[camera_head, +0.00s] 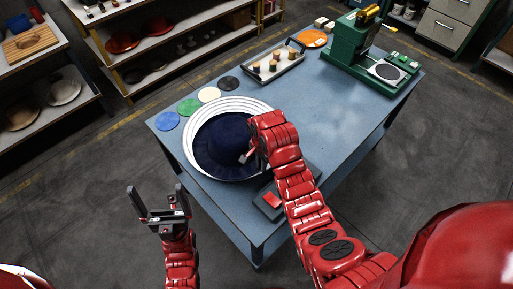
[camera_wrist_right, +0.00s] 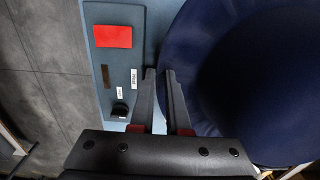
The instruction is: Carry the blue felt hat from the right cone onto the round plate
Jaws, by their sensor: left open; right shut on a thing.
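The dark blue felt hat (camera_head: 222,138) is over a large round white ringed plate (camera_head: 192,158) at the near left of the table; I cannot tell if it rests on it or hangs just above. In the right wrist view the hat (camera_wrist_right: 208,40) fills the right side. My right gripper (camera_head: 244,158) is at the hat's right side, shut on its brim; its fingers also show in the right wrist view (camera_wrist_right: 160,75). My left gripper (camera_head: 158,193) is open and empty, off the table's near left edge. No cone is visible.
A green press (camera_head: 371,50) stands at the table's far right. A tray (camera_head: 273,66) with several small items and coloured discs (camera_head: 190,106) lie along the back edge. A control box (camera_head: 268,208) with a red pad is under my right forearm. The table's middle right is clear.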

